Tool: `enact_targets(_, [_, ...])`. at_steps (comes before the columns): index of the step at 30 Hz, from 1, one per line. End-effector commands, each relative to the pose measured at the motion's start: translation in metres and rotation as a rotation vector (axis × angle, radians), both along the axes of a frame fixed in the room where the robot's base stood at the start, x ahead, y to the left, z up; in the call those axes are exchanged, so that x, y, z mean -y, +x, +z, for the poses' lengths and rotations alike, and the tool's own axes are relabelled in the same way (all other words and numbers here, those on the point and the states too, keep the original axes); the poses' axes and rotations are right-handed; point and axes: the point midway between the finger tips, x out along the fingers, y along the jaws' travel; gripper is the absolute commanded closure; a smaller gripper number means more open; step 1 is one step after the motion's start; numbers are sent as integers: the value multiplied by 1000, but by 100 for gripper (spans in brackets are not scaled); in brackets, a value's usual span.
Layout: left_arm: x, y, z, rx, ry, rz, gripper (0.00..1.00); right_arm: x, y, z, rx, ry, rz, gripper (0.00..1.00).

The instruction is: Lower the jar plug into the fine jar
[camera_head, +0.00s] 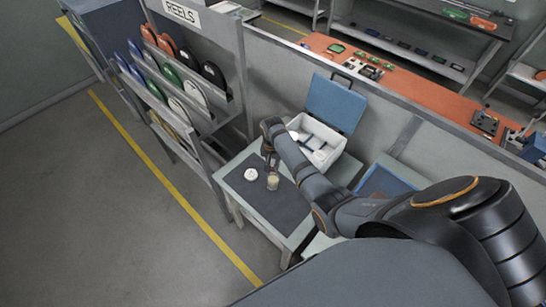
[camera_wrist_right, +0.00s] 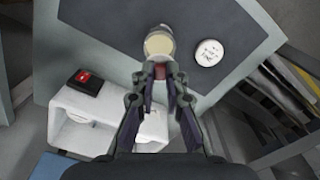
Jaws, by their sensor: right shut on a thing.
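The fine jar, as I take it, is a small clear jar with cream-coloured contents (camera_head: 272,182) on the dark mat of the small table; it also shows in the right wrist view (camera_wrist_right: 158,43). My right gripper (camera_wrist_right: 160,76) is shut on a small reddish-brown piece, seemingly the jar plug (camera_wrist_right: 160,70), mostly hidden between the fingertips. The fingertips appear close beside the jar in that view; I cannot tell their height above the mat. In the head view the right gripper (camera_head: 271,160) is small and dark behind the jar. My left gripper is not in view.
A white round lid with dark lettering (camera_wrist_right: 209,52) lies on the mat (camera_head: 275,206) beside the jar. An open white box with a blue lid (camera_head: 336,103) stands behind my right arm. A reel rack (camera_head: 195,65) stands left of the table.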

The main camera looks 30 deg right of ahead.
Motion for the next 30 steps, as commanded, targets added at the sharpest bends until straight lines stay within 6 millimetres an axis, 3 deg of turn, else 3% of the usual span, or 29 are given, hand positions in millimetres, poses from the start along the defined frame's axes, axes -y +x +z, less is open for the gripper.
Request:
enact_targets(6, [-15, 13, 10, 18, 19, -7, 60, 4, 5, 1, -1, 0, -11, 98])
enact_targets(14, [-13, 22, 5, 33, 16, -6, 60, 4, 4, -6, -1, 0, -11, 98])
enact_targets(20, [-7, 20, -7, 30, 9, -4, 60, 4, 4, -23, -1, 0, -10, 98])
enact_targets(27, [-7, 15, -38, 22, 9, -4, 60, 4, 4, -51, 0, 0, -10, 98])
enact_targets(30, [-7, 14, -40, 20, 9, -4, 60, 4, 4, -57, -3, 0, -10, 98])
